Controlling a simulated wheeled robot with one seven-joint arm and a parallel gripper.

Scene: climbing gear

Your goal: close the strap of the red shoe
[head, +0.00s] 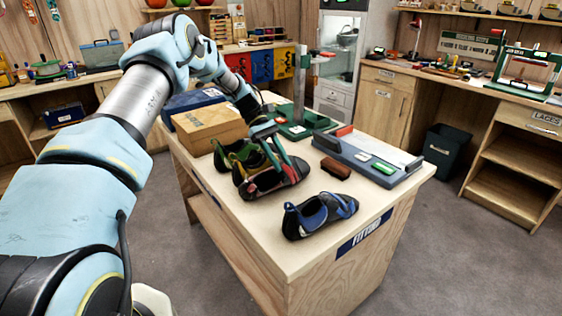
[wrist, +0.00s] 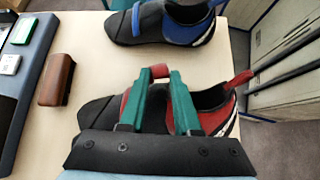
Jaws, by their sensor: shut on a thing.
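The red shoe (head: 266,184) is black and red and sits on the fitting table, partly hidden by my gripper in the head view. In the wrist view its red heel part (wrist: 219,119) and heel loop show to the right, and its dark toe to the left. My gripper (wrist: 159,74) is over the middle of the shoe, its two green fingers reaching across it. A small red piece, which looks like the shoe's strap (wrist: 159,71), sits between the fingertips. My gripper is shut on it. The strap's fastening end is not clear to see.
A blue and black shoe (head: 319,214) stands at the near table edge. A green shoe (head: 235,152) is close behind the red one. A brown block (head: 335,168) and a blue-grey tray (head: 367,159) lie to the right. A cardboard box (head: 209,127) is behind.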

